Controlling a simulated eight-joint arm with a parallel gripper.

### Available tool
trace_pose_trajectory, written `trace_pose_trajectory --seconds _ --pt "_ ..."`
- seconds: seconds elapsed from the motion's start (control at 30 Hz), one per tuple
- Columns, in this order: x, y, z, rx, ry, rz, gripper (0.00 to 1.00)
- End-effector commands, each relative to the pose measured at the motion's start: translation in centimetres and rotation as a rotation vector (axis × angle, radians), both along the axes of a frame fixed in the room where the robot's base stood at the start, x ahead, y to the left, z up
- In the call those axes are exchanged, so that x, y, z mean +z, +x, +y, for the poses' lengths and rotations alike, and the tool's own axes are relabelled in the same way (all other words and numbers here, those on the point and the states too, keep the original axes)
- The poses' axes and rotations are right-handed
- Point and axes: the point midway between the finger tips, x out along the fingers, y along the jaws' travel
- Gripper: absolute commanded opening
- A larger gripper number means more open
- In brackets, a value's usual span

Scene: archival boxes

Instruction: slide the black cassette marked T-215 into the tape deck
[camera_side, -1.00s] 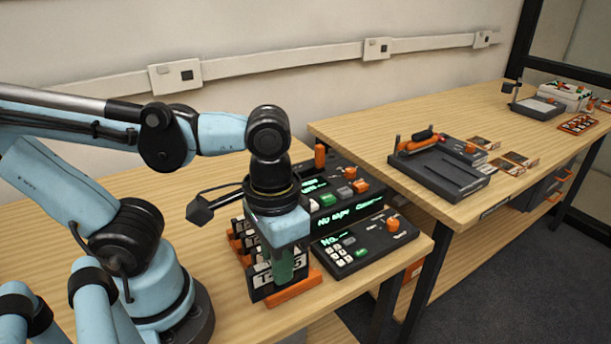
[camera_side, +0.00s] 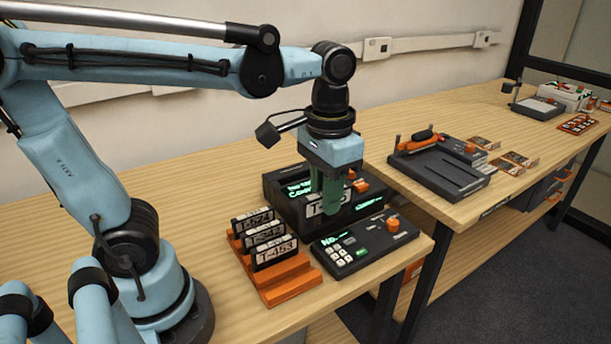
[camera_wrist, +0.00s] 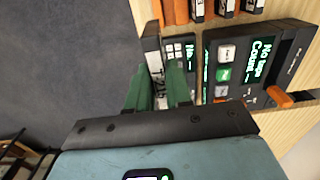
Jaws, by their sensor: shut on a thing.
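My gripper (camera_side: 328,190) has green fingers shut on a black cassette (camera_side: 322,207) with a white label, held upright in the air. The label is partly covered by the fingers in the side view. In the wrist view the cassette (camera_wrist: 152,45) stands between the fingers (camera_wrist: 158,85), its label seeming to read T-215. The dark tape deck (camera_side: 288,207) is behind the held cassette in the side view, partly hidden by it and the gripper. The deck also shows at the right of the wrist view (camera_wrist: 250,62), its green display reading "No tape". The cassette appears apart from the deck.
A second table (camera_side: 470,125) at the right holds a flat dark device (camera_side: 440,172).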

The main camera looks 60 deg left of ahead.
Motion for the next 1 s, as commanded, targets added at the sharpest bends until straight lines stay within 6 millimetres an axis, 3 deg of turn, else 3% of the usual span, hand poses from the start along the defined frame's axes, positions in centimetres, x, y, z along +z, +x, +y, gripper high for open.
trace_pose_trajectory --seconds 0.03,0.2,0.33,0.5,0.7,1.0 --pt "0.0 1.6 1.7 0.014 0.0 0.0 0.0" --pt "-0.3 5.5 7.5 0.014 -0.001 0.0 0.0" --pt "-1.0 7.7 12.8 0.013 -0.001 -0.001 0.0" --pt "-2.2 9.0 19.2 0.008 -0.002 -0.001 0.0" --pt "-3.1 9.1 23.2 0.002 -0.002 -0.002 0.0" --pt "-4.3 9.1 24.6 -0.002 -0.002 -0.002 0.0"
